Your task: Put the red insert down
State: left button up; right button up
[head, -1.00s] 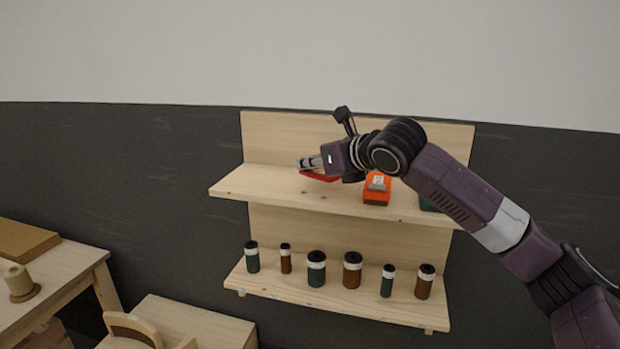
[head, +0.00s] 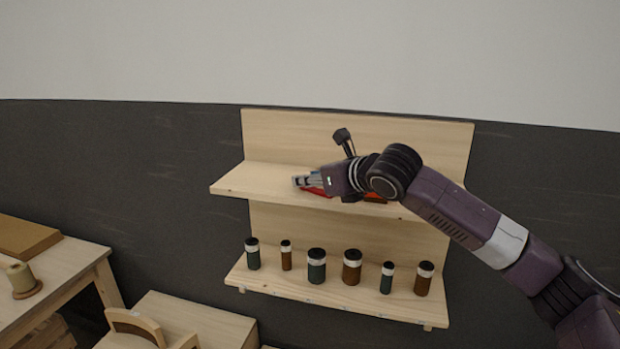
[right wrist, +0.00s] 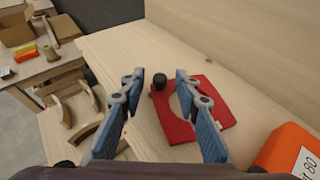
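The red insert (right wrist: 208,108) is a flat red plate with a large oval opening and a black knob on its left end. In the right wrist view it appears to lie flat on the upper shelf board (right wrist: 165,42). In the head view only a red strip of the insert (head: 316,191) shows beneath my gripper. My right gripper (right wrist: 158,80) is open, its fingers apart on either side of the knob, not gripping it. In the head view it is low over the upper shelf (head: 245,183). My left gripper is not in view.
An orange box (right wrist: 290,150) stands close to the right of the insert. Several dark green and brown jars (head: 317,267) stand on the lower shelf (head: 300,290). The upper shelf's left end is clear. A table with a spool (head: 22,280) is at far left.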

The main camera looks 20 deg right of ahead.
jog(key=shift+s+r, duration=0.15)
jog(key=b+v, duration=0.3)
jog(key=v, duration=0.8)
jog(key=shift+s+r, duration=0.15)
jog(key=shift+s, duration=0.15)
